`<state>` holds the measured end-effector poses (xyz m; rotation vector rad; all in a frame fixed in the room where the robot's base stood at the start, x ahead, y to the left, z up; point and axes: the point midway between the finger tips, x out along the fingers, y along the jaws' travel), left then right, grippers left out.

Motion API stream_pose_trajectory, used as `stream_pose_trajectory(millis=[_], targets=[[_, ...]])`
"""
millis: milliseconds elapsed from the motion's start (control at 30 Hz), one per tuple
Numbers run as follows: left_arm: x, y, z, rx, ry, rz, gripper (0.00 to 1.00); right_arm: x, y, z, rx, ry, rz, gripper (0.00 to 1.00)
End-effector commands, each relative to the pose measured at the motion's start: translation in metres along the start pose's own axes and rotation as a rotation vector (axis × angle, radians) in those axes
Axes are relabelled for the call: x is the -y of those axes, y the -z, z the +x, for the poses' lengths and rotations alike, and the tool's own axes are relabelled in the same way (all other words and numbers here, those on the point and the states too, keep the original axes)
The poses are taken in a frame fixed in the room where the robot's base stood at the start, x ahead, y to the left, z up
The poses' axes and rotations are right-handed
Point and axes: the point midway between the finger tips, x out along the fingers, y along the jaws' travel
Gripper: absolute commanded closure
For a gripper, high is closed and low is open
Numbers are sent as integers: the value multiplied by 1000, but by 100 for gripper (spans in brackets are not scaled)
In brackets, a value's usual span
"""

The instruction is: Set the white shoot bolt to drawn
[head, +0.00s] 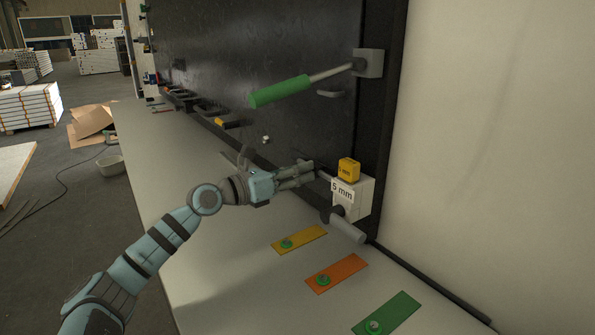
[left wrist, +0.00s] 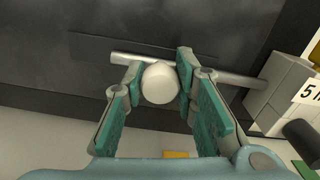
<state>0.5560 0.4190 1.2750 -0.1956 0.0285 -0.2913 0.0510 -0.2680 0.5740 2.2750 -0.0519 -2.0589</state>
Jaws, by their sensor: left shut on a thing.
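The white shoot bolt shows in the left wrist view as a round white knob (left wrist: 160,83) on a pale rod (left wrist: 232,77). The rod runs right to a pale block (left wrist: 278,88) marked with a 5 and a partly cut-off label. In the head view this white block (head: 352,198) reads "5 mm" and stands at the foot of the dark panel. My left gripper (head: 312,171) is just left of the block; in the left wrist view its fingers (left wrist: 158,76) are shut on the knob, one on each side. In the head view the fingers hide the knob. My right gripper is out of view.
A yellow block (head: 348,169) sits on top of the white block, and a grey cylindrical handle (head: 346,231) sticks out below. A green-handled lever (head: 280,91) juts out above. Yellow (head: 305,238), orange (head: 342,272) and green (head: 396,312) plates lie on the pale bench.

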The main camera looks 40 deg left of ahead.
Motion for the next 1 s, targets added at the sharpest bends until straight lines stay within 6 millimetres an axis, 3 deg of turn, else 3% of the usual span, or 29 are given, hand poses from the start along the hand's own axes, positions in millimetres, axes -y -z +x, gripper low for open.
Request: stream_pose_trajectory(millis=[200, 500, 767, 800, 900, 1000], targets=[[-2, 0, 0, 0, -1, 0, 100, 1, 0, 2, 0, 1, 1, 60], [-40, -6, -8, 5, -7, 0, 100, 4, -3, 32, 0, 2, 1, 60], [-39, -10, -6, 4, -3, 1, 100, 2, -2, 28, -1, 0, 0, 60], [-38, -10, -6, 5, -2, 1, 70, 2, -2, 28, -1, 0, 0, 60], [-38, -10, -5, 4, -1, 1, 54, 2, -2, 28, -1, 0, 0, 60], [-37, -9, -5, 3, 1, 0, 53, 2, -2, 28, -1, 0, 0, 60]])
